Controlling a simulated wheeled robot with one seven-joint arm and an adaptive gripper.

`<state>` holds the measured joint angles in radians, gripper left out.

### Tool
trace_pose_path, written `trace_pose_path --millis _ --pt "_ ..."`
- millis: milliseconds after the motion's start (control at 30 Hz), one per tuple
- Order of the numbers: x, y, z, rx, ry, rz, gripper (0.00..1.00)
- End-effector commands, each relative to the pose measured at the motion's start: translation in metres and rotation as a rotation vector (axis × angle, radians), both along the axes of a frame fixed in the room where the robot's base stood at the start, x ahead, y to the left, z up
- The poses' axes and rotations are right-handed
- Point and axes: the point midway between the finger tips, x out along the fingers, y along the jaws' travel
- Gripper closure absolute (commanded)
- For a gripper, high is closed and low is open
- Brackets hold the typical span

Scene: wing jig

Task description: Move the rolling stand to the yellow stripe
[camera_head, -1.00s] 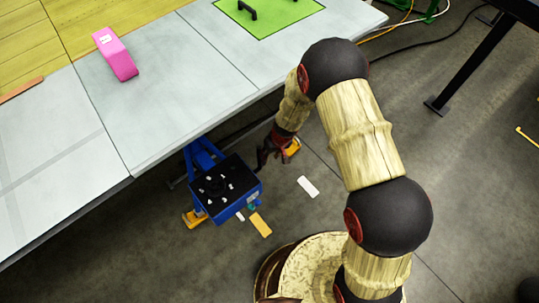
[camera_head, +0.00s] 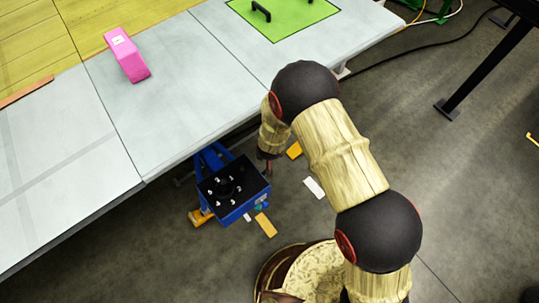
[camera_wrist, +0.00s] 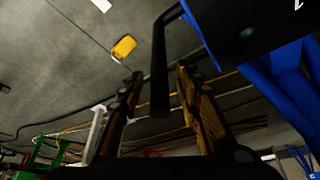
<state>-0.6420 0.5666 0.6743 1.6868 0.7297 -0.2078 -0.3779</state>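The rolling stand (camera_head: 248,206), blue with a black top, stands on the floor beside the table's front edge in the head view. In the wrist view its blue frame (camera_wrist: 274,78) and black top (camera_wrist: 255,40) fill the upper right. A black bar-like handle (camera_wrist: 160,65) hangs down between the fingers of my gripper (camera_wrist: 159,77). The fingers are apart, with gaps on both sides of the bar. In the head view my gripper (camera_head: 268,166) is at the stand's right side, its fingers mostly hidden.
A white strip (camera_head: 314,188) and a yellow patch (camera_head: 294,150) lie right of the stand. Another yellow mark (camera_head: 533,139) is at the far right. The table (camera_head: 190,110) holds a pink block (camera_head: 127,56). A black leg (camera_head: 473,80) stands at upper right; floor between is open.

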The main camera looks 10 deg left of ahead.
Motion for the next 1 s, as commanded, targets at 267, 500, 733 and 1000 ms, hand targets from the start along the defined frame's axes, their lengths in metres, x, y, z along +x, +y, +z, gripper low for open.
trace_pose_path --millis 267,500,733,1000 --pt "0.013 0.003 -0.037 -0.001 0.001 0.000 0.65" --pt "0.017 0.004 -0.042 0.000 0.001 0.000 0.65" --pt "0.017 0.004 -0.042 0.000 0.001 0.000 0.69" --pt "0.017 0.004 -0.042 0.000 0.001 0.000 0.85"
